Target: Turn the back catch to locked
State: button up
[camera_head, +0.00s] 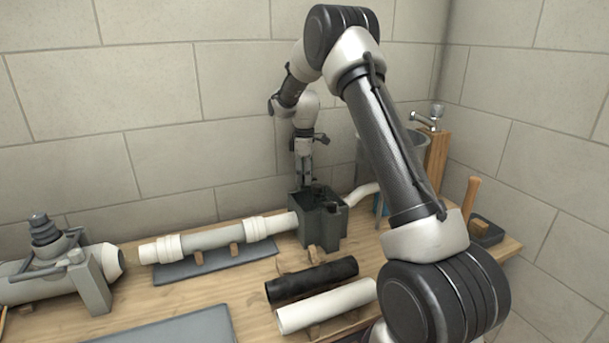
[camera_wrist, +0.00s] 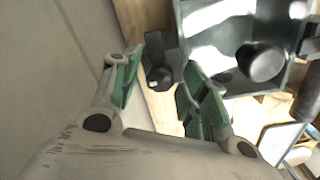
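The dark grey open-topped box (camera_head: 322,226) stands on the bench, with pipes meeting its left and right sides. In the wrist view its rim and interior (camera_wrist: 215,45) fill the upper right. A small black catch (camera_wrist: 158,62), an upright tab with a rounded base, sits just outside the box wall; I take it for the back catch. My gripper (camera_wrist: 158,88) points down at the back of the box, its green-padded fingers apart on either side of the catch. Contact cannot be told. In the head view my gripper (camera_head: 306,182) partly hides the box's back edge.
A white pipe (camera_head: 190,243) lies left of the box, and a black pipe (camera_head: 312,280) and a white pipe (camera_head: 328,305) lie in front. A grey bucket (camera_head: 405,158) and a wooden post (camera_head: 437,160) stand right. The tiled wall is close behind.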

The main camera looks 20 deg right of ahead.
jog(key=c, duration=0.8)
jog(key=shift+o, duration=0.2)
jog(key=shift+s, duration=0.1)
jog(key=shift+m, duration=0.3)
jog(key=m, duration=0.3)
jog(key=shift+f, duration=0.1)
jog(key=m, duration=0.9)
jog(key=shift+s+f+m, duration=0.1)
jog(key=shift+m, duration=2.4)
